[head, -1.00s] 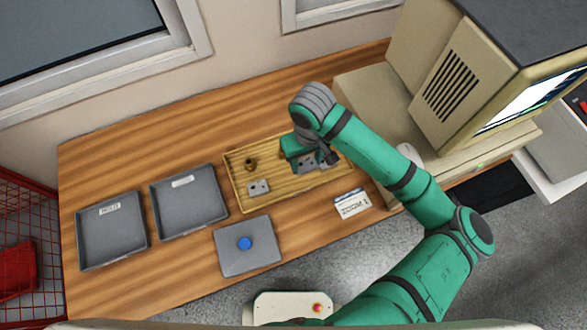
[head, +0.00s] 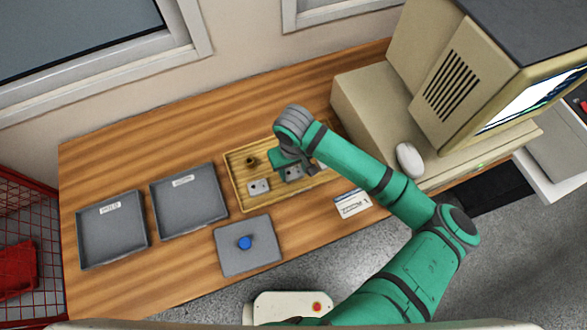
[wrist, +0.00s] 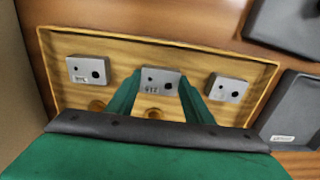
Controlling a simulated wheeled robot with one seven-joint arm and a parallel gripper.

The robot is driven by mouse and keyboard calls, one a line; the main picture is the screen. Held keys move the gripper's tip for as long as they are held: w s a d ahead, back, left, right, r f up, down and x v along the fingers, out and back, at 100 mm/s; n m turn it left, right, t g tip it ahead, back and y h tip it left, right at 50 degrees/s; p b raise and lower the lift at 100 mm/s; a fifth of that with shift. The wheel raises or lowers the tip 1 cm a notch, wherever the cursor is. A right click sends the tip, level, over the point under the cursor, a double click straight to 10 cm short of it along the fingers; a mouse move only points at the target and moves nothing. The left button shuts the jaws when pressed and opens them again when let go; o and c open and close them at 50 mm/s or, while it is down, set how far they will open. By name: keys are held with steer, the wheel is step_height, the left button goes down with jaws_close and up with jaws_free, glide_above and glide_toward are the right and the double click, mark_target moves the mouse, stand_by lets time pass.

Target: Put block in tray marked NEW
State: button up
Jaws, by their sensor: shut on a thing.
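A small grey block (wrist: 160,78) with dark holes and a printed mark sits between the two green fingers of my gripper (wrist: 158,96) in the wrist view. My gripper is shut on it. In the head view my gripper (head: 290,168) is over the wooden tray (head: 233,182), and part of the held block (head: 293,174) shows beneath it. I cannot tell whether the block is lifted. Two grey trays stand to the left, one at far left (head: 113,240) and one nearer (head: 190,212). Each has a white label, too small to read.
Similar blocks lie to the left (wrist: 87,70) and right (wrist: 228,88) in the wooden tray, with brass pieces (wrist: 97,106). A grey plate with a blue knob (head: 245,243) and a white card (head: 352,205) lie in front. A beige machine (head: 365,120) stands at right.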

steer(key=shift+f, duration=0.1)
steer(key=o, duration=1.1)
